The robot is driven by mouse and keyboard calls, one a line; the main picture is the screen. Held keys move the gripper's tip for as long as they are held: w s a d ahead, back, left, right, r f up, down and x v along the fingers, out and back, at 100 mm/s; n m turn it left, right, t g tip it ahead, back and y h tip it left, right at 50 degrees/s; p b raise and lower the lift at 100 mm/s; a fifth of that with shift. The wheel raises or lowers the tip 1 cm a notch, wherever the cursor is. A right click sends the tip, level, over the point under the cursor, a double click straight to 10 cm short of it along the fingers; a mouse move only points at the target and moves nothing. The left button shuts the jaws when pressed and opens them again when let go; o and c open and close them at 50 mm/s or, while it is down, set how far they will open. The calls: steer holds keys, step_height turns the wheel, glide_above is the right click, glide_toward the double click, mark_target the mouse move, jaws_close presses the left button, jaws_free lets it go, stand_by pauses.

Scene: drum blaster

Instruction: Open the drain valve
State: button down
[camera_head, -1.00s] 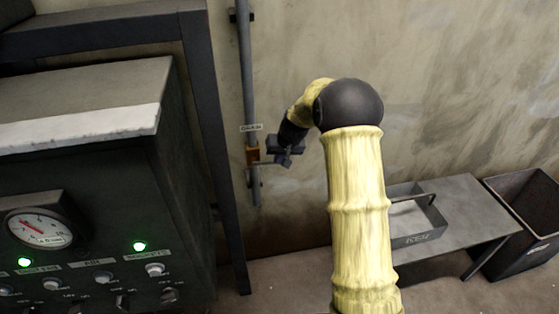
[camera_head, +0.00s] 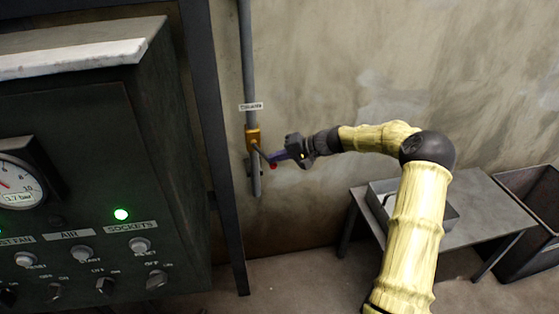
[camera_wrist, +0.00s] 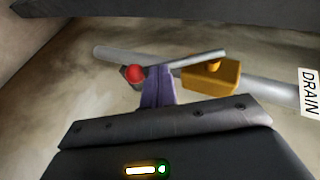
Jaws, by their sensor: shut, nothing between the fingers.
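The drain valve is a yellow-orange block (camera_head: 253,138) on a grey vertical pipe (camera_head: 247,60) against the wall. A "DRAIN" label (camera_wrist: 309,92) sits on the pipe beside it. The valve's thin grey lever (camera_wrist: 200,59) ends in a red knob (camera_wrist: 134,74); the knob also shows in the head view (camera_head: 272,165). The lever slants out from the valve, down and to the right in the head view. My gripper (camera_head: 277,157) has purple fingers, shut and empty. They are close beside the lever near the red knob; I cannot tell whether they touch it.
A dark control cabinet (camera_head: 90,185) with a gauge and switches stands at the left. A dark metal post (camera_head: 222,150) runs between it and the pipe. A low table (camera_head: 490,205) with a metal tray and an open bin (camera_head: 535,205) are at the right.

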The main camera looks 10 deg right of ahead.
steer(key=f+y+b, duration=0.1)
steer(key=a+f+m+t+y+b, duration=0.1)
steer(key=y+b, duration=0.1)
steer(key=shift+a+f, duration=0.25)
steer(key=shift+f, duration=0.05)
steer(key=a+y+b, duration=0.1)
steer(key=a+m+y+b, duration=0.1)
steer(key=shift+f+t+y+b, duration=0.25)
steer(key=shift+t+y+b, duration=0.05)
steer(key=shift+y+b, duration=0.1)
steer(key=shift+d, duration=0.15)
steer(key=p, duration=0.2)
glide_toward(273, 168)
steer(key=shift+s+d+r, duration=0.2)
steer(key=shift+d+r, duration=0.25)
steer(key=shift+d, duration=0.05)
steer(key=shift+s+d+r, duration=0.2)
steer(key=shift+d+r, duration=0.25)
steer(key=shift+d, duration=0.05)
